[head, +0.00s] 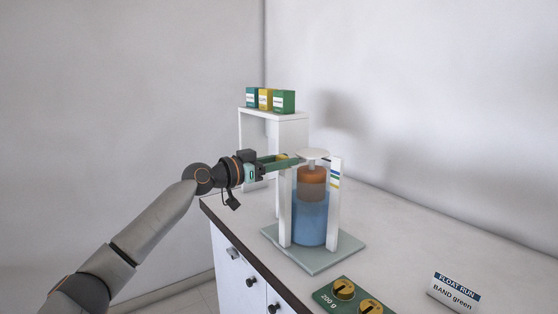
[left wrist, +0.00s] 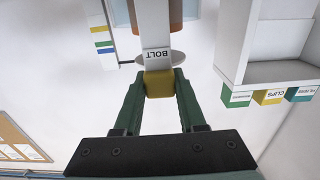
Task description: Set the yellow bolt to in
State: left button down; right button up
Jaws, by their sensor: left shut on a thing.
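The yellow bolt (left wrist: 159,84) sits between the green fingers of my left gripper (left wrist: 160,92) in the left wrist view, just by a white post labelled BOLT (left wrist: 155,40). My left gripper also shows in the head view (head: 288,160), at the top of the left post of the float stand. It is shut on the yellow bolt. The stand holds a clear vessel with blue liquid (head: 310,222) and an orange-brown float (head: 312,178) under a pale round plate (head: 313,154). How far the bolt reaches into the post is hidden. My right gripper is not in view.
The stand rests on a grey-green base plate (head: 322,262) on the white bench. A white shelf (head: 277,114) with several small boxes stands behind it. In front lie a green weight tray (head: 326,297) and a FLOAT RUN sign, BAND green (head: 453,291).

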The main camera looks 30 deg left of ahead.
pick_arm(q)
jog(key=c, duration=0.8)
grip_release()
jog(key=shift+w+r, duration=0.1)
jog(key=shift+c, duration=0.2)
jog(key=shift+o, duration=0.8)
jog(key=shift+w+d, duration=0.1)
jog(key=shift+w, duration=0.05)
jog(key=shift+o, duration=1)
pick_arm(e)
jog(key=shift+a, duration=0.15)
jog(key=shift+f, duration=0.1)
pick_arm(q)
jog(key=shift+s+a+f, duration=0.2)
jog(key=shift+s+f, duration=0.05)
jog(key=shift+s, duration=0.2)
jog(key=b+v, duration=0.5)
jog(key=v, duration=0.6)
jog(key=shift+s+b, duration=0.3)
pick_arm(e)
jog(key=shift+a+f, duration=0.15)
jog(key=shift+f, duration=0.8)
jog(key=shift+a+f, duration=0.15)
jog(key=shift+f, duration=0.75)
